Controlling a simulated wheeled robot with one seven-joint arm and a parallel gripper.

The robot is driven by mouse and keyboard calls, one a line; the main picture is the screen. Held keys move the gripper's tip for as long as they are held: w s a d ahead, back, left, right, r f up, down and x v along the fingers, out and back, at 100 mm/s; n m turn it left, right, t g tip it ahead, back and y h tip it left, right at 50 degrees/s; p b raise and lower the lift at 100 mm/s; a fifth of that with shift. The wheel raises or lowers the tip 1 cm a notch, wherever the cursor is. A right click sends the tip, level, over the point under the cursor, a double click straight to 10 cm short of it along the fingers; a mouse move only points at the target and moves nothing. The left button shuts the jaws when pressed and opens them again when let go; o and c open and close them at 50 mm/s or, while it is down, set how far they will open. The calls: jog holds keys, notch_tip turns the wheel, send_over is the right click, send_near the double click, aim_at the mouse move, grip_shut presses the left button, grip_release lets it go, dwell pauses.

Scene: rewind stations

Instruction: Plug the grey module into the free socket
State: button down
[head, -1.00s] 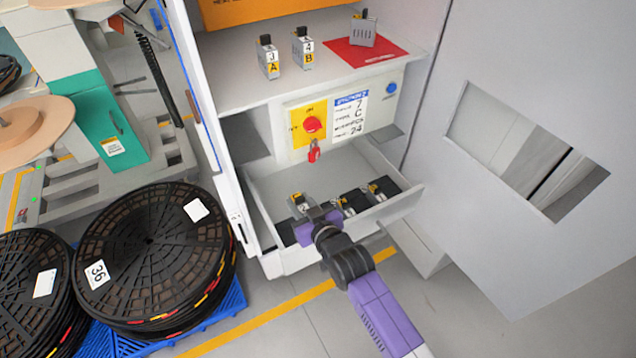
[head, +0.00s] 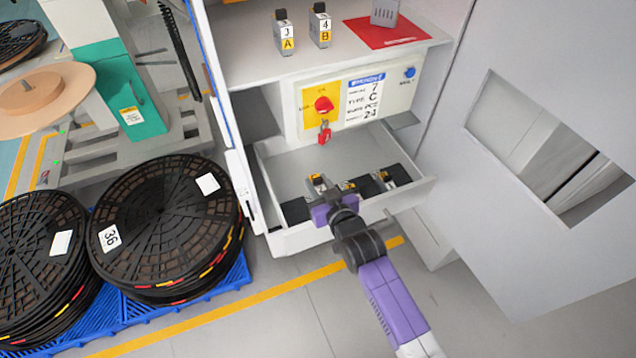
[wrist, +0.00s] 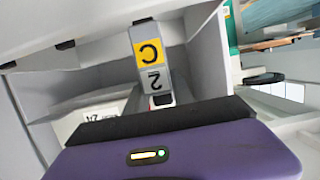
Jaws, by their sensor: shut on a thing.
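A grey module (head: 317,184) with a yellow label is held at the tip of my gripper (head: 328,203), over the front left part of the open drawer. In the wrist view the module (wrist: 148,62) shows a yellow "C" and a white "2", upside down. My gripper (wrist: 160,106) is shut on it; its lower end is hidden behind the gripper. Two other modules (head: 351,186) (head: 387,177) stand in black blocks in the drawer, to the right. I cannot make out the free socket or whether the held module touches anything below.
The drawer (head: 408,194) juts from the cabinet below a panel with a red switch (head: 323,104) and red padlock (head: 325,133). Modules "A" (head: 284,32) and "B" (head: 320,27) stand on the shelf; another module (head: 385,12) is on a red mat (head: 375,36).

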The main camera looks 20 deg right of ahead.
jog(key=shift+f+b, duration=1.95)
jog(key=shift+f, duration=0.55)
jog(key=shift+f+b, duration=0.8)
jog(key=shift+f, duration=0.25)
jog(key=c, duration=1)
grip_release()
jog(key=shift+s+f, duration=0.1)
jog(key=v, duration=0.7)
jog(key=shift+s+r+p, duration=0.25)
jog(key=shift+r+p, duration=0.1)
jog(key=shift+p, duration=0.05)
